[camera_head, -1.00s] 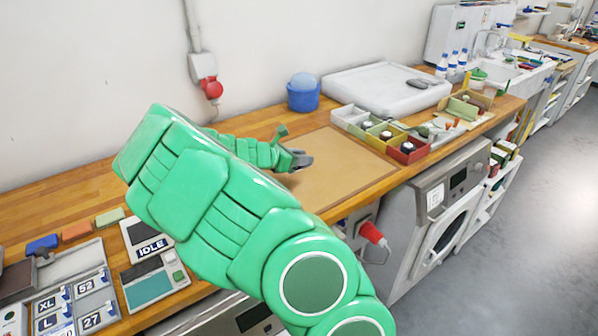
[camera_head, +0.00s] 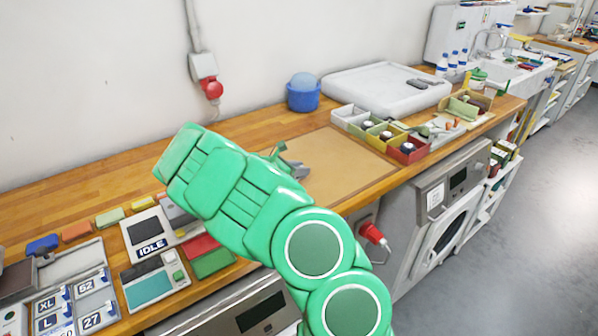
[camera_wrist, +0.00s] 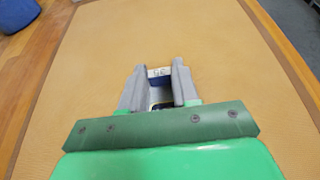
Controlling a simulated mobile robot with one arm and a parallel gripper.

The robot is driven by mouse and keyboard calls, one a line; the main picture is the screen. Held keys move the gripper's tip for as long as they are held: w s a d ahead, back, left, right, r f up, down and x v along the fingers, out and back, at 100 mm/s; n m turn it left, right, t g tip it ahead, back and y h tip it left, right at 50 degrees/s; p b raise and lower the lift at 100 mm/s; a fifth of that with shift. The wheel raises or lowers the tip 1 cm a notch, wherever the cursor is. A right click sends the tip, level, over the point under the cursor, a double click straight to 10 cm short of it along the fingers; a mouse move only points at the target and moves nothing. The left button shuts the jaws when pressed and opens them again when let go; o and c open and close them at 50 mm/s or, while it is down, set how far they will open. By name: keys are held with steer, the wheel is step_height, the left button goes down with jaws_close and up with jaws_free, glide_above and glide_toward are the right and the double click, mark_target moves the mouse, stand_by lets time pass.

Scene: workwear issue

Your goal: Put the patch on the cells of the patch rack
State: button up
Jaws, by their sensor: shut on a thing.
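My gripper (camera_head: 293,167) is over the tan mat, mostly behind my green arm in the head view. In the wrist view my gripper (camera_wrist: 159,84) is shut on a small patch (camera_wrist: 158,73), white with dark characters on top and blue below. The characters are too small to read surely. The patch cannot be made out in the head view. The grey patch rack (camera_head: 72,262) lies at the lower left of the bench, well away from my gripper. Its cells hold white-and-blue patches marked XL, 52, L and 27. Its lower part is cut off by the picture edge.
The tan mat (camera_head: 335,190) is clear around my gripper. An IDLE device (camera_head: 150,240) and a teal-screened device (camera_head: 147,287) stand right of the rack. Coloured blocks (camera_head: 77,231) line its back. Small bins (camera_head: 408,150) and a blue tub (camera_head: 303,97) stand beyond the mat.

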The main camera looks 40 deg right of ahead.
steer(key=shift+f, duration=0.55)
steer(key=o, duration=1)
steer(key=shift+f, duration=0.1)
steer(key=v, duration=1.1)
steer(key=shift+a+r, duration=0.35)
steer(key=shift+a, duration=0.1)
steer(key=shift+c, duration=1.2)
